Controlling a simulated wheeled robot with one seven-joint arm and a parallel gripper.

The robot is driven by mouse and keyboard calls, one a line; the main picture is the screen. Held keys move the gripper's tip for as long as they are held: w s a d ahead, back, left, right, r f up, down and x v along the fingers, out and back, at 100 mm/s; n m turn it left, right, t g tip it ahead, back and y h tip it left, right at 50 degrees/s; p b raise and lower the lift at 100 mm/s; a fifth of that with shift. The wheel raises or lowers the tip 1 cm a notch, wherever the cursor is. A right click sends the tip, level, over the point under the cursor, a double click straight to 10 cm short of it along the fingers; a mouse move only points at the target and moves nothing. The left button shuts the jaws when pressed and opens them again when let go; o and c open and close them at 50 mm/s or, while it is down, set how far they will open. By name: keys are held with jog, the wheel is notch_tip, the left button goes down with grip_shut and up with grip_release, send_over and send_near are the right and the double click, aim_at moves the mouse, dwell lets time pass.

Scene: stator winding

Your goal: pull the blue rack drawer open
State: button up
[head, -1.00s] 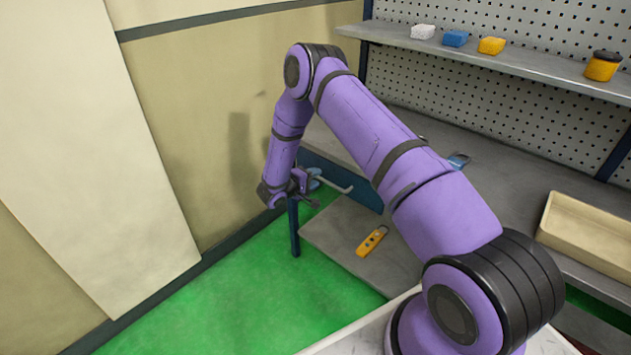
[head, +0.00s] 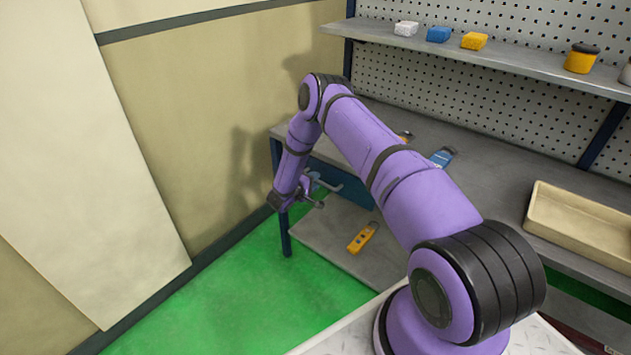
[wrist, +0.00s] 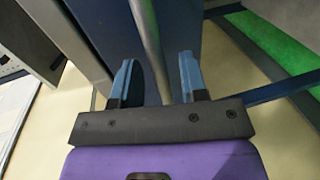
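The blue rack drawer (head: 355,191) shows in the head view under the left part of the workbench top, partly hidden by my arm. Its grey bar handle (head: 328,184) stands out from the front. My gripper (head: 314,197) is at this handle, low at the left end of the bench. In the wrist view my gripper (wrist: 157,80) has two blue fingers spread apart. The grey bar handle (wrist: 148,45) runs between them, with gaps visible on both sides. Behind it is the dark blue drawer front (wrist: 190,28). Whether the drawer stands open at all is hard to tell.
A yellow tool (head: 362,238) lies on the lower shelf (head: 330,240). A blue tool (head: 443,157) and a beige tray (head: 580,225) are on the bench top. A blue leg (head: 285,225) stands beside my gripper. Green floor (head: 230,305) is clear at left.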

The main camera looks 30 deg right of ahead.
jog(key=shift+w+d+f, duration=0.15)
jog(key=shift+d, duration=0.45)
grip_shut()
jog(key=f+v, duration=0.2)
jog(key=v, duration=1.1)
jog(key=a+f+v, duration=0.1)
jog(key=f+v, duration=0.2)
jog(key=v, duration=1)
jog(key=shift+a+f, duration=0.15)
jog(key=shift+a, duration=0.05)
grip_release()
jog(key=v, duration=1)
jog(key=shift+a, duration=0.35)
